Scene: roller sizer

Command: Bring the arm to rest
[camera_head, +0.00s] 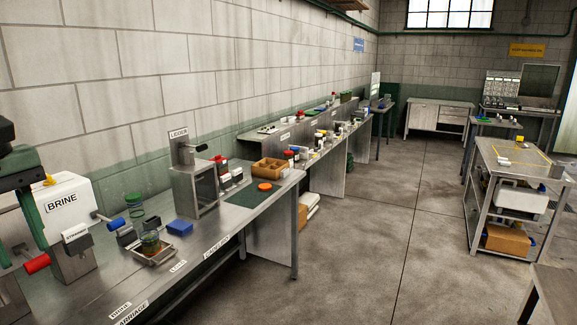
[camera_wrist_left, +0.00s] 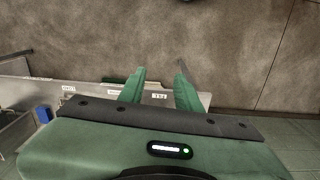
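My left gripper (camera_head: 22,250) comes in at the left edge of the head view, with its green fingers pointing down in front of the white BRINE box (camera_head: 66,200). In the left wrist view my left gripper (camera_wrist_left: 160,80) has its two green fingers apart, with nothing between them. Behind the fingers I see the edge of a labelled metal bench and bare floor. My right gripper is in neither view.
A trolley (camera_head: 481,170) stands at right. The floor (camera_head: 385,220) between is clear.

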